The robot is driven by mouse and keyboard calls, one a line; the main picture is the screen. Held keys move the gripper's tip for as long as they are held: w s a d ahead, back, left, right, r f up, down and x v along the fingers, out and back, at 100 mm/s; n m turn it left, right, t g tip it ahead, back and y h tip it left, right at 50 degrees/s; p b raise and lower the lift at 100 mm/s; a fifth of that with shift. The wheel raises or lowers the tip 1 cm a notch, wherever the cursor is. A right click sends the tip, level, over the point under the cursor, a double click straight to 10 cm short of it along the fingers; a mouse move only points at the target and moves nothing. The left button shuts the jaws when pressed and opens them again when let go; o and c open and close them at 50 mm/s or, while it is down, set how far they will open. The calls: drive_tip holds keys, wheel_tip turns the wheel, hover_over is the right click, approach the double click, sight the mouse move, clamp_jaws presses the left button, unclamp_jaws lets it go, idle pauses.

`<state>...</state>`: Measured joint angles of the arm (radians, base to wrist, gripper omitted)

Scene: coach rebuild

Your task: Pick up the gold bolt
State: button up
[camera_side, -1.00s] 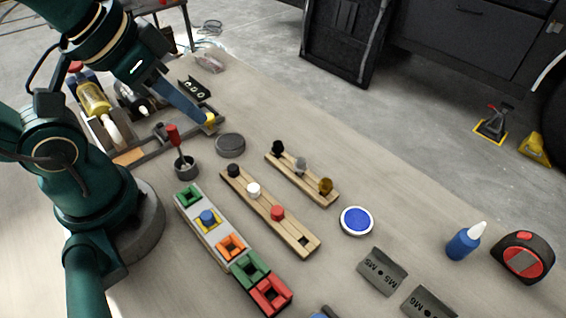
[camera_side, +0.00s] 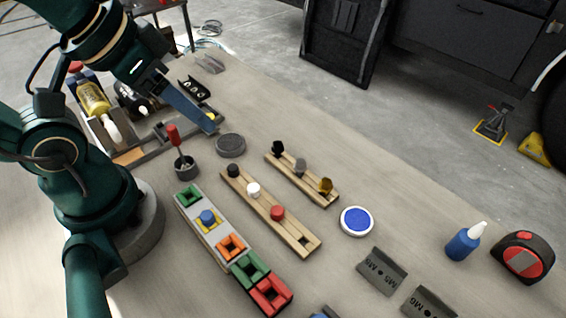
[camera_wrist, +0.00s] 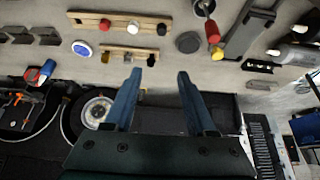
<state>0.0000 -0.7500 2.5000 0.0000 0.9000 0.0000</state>
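The gold bolt (camera_side: 325,186) stands in the near right end of a short wooden rack (camera_side: 312,187). A grey bolt (camera_side: 300,166) and a black bolt (camera_side: 278,148) stand in the same rack. In the wrist view the gold bolt (camera_wrist: 105,25) appears small at upper left, on the left end of the rack. My gripper (camera_side: 212,128) is above the back left of the bench, well apart from the gold bolt. In the wrist view its two blue fingers (camera_wrist: 160,76) are spread with nothing between them.
A longer wooden rack (camera_side: 290,235) holds black, white and red pieces beside the short one. A blue-topped round tin (camera_side: 356,221) stands near the gold bolt's end. A grey round disc (camera_side: 230,145) and a cup with a red-handled tool (camera_side: 173,136) stand near my gripper.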

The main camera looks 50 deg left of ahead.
drive_tip(key=w+d+r+m, duration=0.1)
drive_tip(key=w+d+r, duration=0.1)
drive_tip(key=w+r, duration=0.25)
drive_tip(key=m+g, duration=0.4)
hover_over(326, 181)
drive_tip(key=a, duration=0.4)
wheel_tip(326, 181, down, 6)
drive_tip(key=f, duration=0.1)
drive_tip(key=shift+m+g, duration=0.5)
drive_tip(key=shift+g, duration=0.3)
drive_tip(key=d+f, duration=0.1)
drive_tip(key=f, duration=0.1)
drive_tip(key=d+f, duration=0.1)
drive_tip(key=f, duration=0.1)
drive_tip(key=d+f, duration=0.2)
drive_tip(key=f, duration=0.1)
drive_tip(key=shift+f, duration=2.4)
clamp_jaws()
